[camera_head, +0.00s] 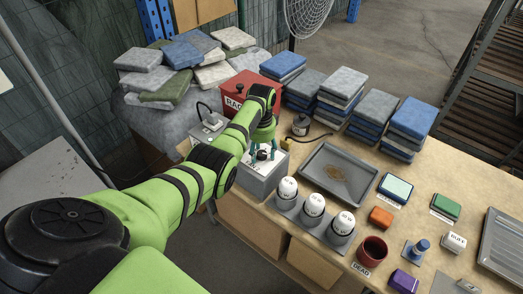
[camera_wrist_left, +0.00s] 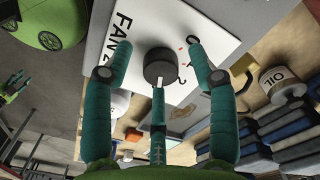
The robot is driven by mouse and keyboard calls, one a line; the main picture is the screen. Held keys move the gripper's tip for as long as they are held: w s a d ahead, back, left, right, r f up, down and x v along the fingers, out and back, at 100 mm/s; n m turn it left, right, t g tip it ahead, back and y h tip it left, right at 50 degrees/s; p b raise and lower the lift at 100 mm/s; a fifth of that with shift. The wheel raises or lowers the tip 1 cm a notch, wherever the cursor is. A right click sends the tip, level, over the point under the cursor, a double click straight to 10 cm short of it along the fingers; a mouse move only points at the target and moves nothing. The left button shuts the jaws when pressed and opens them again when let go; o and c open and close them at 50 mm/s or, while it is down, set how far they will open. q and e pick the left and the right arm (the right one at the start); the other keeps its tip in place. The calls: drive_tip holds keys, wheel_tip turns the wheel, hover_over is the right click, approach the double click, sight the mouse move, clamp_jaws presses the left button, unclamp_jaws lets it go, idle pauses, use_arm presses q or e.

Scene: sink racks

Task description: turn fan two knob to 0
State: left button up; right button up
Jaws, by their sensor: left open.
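The fan two knob (camera_wrist_left: 160,67) is a dark round knob on a white panel (camera_wrist_left: 215,22) marked FAN 2 in the left wrist view. A short white mark shows at its lower edge, beside the middle finger's tip. My left gripper (camera_wrist_left: 160,48) is open, with teal fingers on both sides of the knob and visible gaps to it. A middle finger reaches up from below; I cannot tell whether it touches.
A red box (camera_head: 236,98) stands behind the grey box. White-topped jars (camera_head: 313,205), a grey tray (camera_head: 338,172) and folded cloth stacks (camera_head: 410,125) stand to the right. A small green claw-like shape (camera_wrist_left: 12,85), perhaps my right gripper, shows at far left.

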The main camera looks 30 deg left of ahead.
use_arm(q)
drive_tip(key=c, duration=1.1)
drive_tip(key=shift+c, duration=0.2)
drive_tip(key=n+p, duration=0.2)
drive_tip(key=n, duration=0.2)
drive_tip(key=shift+s+r, duration=0.1)
drive_tip(key=n+p, duration=0.1)
drive_tip(key=n, duration=0.5)
drive_tip(key=shift+d, duration=0.1)
drive_tip(key=n+p, duration=0.1)
drive_tip(key=n, duration=0.2)
drive_tip(key=shift+n, duration=0.3)
drive_tip(key=n, duration=0.4)
drive_tip(key=shift+d+f, duration=0.1)
drive_tip(key=shift+f, duration=0.1)
drive_tip(key=n, duration=0.9)
drive_tip(key=shift+d, duration=0.1)
use_arm(e)
drive_tip(key=r, duration=0.4)
drive_tip(key=shift+s+d+r, duration=0.15)
drive_tip(key=shift+d, duration=0.25)
use_arm(q)
drive_tip(key=shift+n, duration=0.3)
